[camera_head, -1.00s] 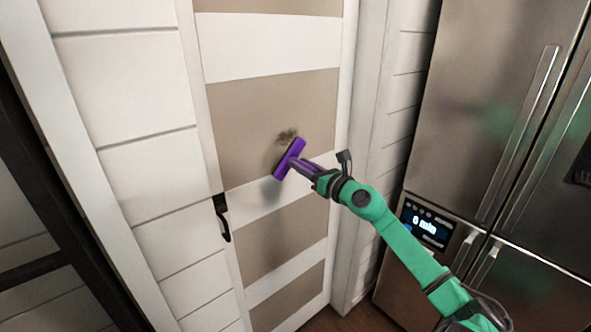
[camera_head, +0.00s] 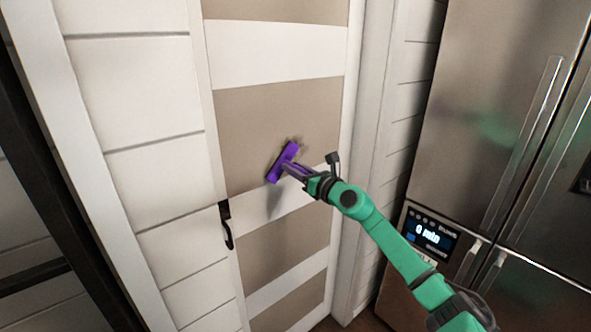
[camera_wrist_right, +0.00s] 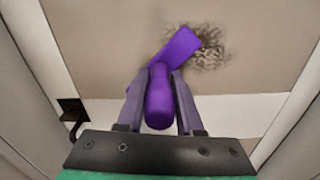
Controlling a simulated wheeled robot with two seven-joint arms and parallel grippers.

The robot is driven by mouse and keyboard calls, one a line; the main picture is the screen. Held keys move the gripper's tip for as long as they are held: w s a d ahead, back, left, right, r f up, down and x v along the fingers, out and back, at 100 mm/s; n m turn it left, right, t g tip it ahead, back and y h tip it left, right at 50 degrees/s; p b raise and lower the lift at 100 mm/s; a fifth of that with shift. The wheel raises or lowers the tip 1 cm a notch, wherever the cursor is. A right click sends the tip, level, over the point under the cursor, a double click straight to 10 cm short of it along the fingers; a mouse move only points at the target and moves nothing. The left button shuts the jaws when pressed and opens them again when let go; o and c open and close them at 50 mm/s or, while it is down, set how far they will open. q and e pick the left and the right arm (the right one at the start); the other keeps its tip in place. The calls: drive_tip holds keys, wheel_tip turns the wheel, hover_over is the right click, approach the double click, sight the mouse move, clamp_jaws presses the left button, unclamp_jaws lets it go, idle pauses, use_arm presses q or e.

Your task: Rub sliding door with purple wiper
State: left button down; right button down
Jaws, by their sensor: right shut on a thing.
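My right gripper (camera_head: 309,179) is shut on the handle of the purple wiper (camera_head: 283,163), in front of the sliding door (camera_head: 240,120). The door has beige panels and white bands. In the right wrist view, the wiper (camera_wrist_right: 178,60) stands between the two fingers of my gripper (camera_wrist_right: 160,100), with its head tilted. A dark smudge (camera_wrist_right: 208,48) is on the beige panel, partly behind the right end of the head. In the head view the smudge is mostly covered by the head. I cannot tell whether the head touches the door. My left gripper is out of view.
A black door handle (camera_head: 226,225) sticks out at the door's left edge. A steel fridge (camera_head: 490,110) with a lit display (camera_head: 428,235) stands at the right. White plank wall (camera_head: 135,110) flanks the door at the left.

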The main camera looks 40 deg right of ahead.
drive_tip(key=shift+w+d, duration=0.1)
drive_tip(key=shift+d, duration=0.05)
drive_tip(key=shift+w, duration=0.65)
